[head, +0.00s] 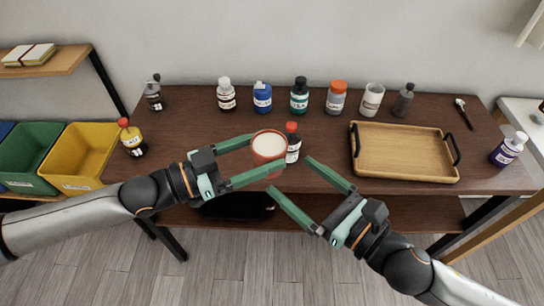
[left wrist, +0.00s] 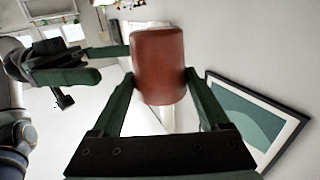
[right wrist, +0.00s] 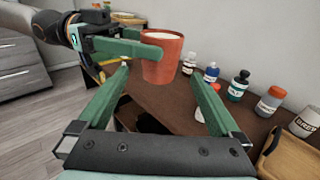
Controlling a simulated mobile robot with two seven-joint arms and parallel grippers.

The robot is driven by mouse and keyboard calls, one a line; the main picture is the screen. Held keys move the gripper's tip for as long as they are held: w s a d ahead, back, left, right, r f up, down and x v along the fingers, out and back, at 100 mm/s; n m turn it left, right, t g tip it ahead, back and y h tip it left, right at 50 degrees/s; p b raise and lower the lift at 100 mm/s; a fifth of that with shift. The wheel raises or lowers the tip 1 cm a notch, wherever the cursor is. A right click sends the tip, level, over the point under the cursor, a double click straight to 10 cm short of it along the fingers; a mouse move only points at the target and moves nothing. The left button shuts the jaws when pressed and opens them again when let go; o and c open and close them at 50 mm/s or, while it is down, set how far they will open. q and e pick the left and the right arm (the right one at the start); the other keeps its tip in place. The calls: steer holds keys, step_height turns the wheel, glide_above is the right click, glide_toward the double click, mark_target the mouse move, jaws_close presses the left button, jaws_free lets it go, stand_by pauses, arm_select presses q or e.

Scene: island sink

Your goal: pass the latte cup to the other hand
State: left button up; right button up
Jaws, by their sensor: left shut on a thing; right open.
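The latte cup (head: 268,147) is reddish-brown with a pale, creamy top. My left gripper (head: 262,157) is shut on it and holds it upright near the table's front edge. In the left wrist view the cup (left wrist: 160,66) sits between the fingertips of the left gripper (left wrist: 160,77). My right gripper (head: 289,177) is open and empty, just below and to the right of the cup in the head view. In the right wrist view the cup (right wrist: 162,57) shows beyond and above the open fingers of the right gripper (right wrist: 160,78), apart from them.
A bottle with a red cap (head: 293,142) stands right beside the cup in the head view. Several bottles, including a blue one (head: 262,97), line the table's back. A wooden tray (head: 405,177) lies to the right. Yellow (head: 78,158) and green bins stand at left.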

mark_target(269, 158)
steer(key=x, duration=0.8)
steer(key=shift+s, duration=0.1)
steer(key=shift+c, duration=0.2)
steer(key=c, duration=1.5)
arm_select(q)
steer(key=o, duration=1.5)
steer(key=shift+a, duration=0.1)
